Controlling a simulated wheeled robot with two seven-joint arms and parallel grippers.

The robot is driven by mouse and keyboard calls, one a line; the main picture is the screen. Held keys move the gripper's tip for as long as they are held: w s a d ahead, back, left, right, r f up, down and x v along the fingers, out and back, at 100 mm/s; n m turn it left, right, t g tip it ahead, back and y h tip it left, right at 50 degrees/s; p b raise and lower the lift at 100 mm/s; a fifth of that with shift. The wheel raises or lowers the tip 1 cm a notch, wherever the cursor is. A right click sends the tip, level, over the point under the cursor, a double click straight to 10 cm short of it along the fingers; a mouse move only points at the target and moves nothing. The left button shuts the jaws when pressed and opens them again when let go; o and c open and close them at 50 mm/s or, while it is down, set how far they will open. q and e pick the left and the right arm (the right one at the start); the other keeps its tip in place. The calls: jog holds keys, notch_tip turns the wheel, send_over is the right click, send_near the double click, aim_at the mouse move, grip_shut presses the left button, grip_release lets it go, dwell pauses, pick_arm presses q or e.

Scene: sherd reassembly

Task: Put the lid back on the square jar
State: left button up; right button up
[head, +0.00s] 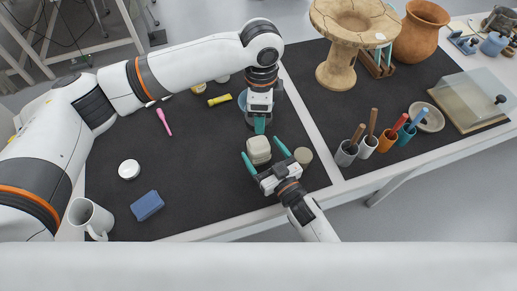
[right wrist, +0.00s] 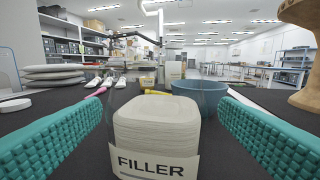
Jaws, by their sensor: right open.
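The square jar (head: 258,151) is off-white with rounded corners and stands on the dark mat. In the right wrist view the jar (right wrist: 157,140) carries a FILLER label at its front. I cannot clearly make out a separate lid on its top. My right gripper (head: 266,157) is open, with its teal fingers spread toward the jar's two sides; the wrist view shows gaps between fingers and jar. My left gripper (head: 259,125) points down just behind the jar; whether its fingers are apart or hold something is unclear.
A round beige piece (head: 303,156) sits close right of the jar. A blue bowl (right wrist: 200,95) stands behind the jar. A white disc (head: 129,169), blue block (head: 147,205) and mug (head: 91,217) lie left. Tool cups (head: 346,153) stand right. The mat's left middle is mostly clear.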

jog(key=shift+x, duration=1.55)
jog(key=shift+s, duration=0.1)
jog(key=c, duration=1.4)
pick_arm(q)
jog(key=shift+f, duration=2.55)
pick_arm(e)
jog(key=shift+c, duration=0.2)
